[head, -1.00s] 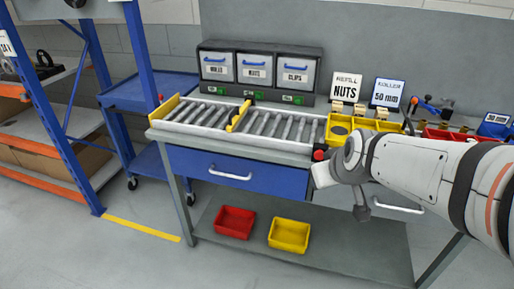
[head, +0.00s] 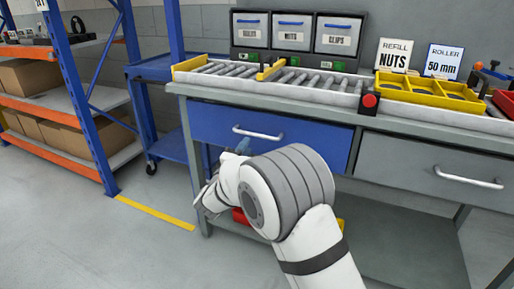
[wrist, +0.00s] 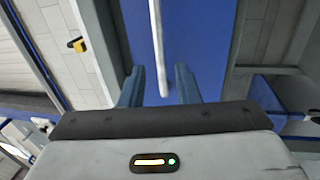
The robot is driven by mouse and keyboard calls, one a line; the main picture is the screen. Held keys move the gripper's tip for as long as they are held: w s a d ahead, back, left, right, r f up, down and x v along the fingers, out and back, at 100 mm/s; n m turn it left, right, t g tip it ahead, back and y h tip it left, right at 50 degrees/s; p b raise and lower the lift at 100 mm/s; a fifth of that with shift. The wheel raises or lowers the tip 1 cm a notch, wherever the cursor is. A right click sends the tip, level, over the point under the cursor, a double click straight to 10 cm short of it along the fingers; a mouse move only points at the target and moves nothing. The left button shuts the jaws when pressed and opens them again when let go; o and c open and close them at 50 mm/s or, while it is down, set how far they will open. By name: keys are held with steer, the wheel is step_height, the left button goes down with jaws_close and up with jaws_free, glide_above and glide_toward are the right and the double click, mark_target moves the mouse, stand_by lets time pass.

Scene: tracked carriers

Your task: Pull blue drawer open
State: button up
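The blue drawer (head: 310,142) is under the left part of the workbench, and its front looks flush with the frame. Its white bar handle (head: 258,133) shows on the upper front. My gripper (head: 241,147) is in front of the drawer, just below the handle, partly hidden by my wrist. In the wrist view the two fingers of my gripper (wrist: 159,72) are apart, with the handle (wrist: 157,45) lined up between them against the blue drawer front (wrist: 200,40). Neither finger visibly touches the handle. I cannot tell how deep it lies between them.
A grey drawer (head: 430,170) with its own handle is to the right. A red button (head: 370,101) sits on the bench edge between them. Red and yellow bins on the lower shelf are mostly hidden by my arm. A blue cart (head: 160,75) and orange-blue rack stand left.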

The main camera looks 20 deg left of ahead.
mark_target(255, 135)
steer(key=b+x, duration=0.2)
steer(key=x, duration=0.5)
steer(key=shift+w, duration=0.35)
steer(key=shift+c, duration=0.2)
jaws_close()
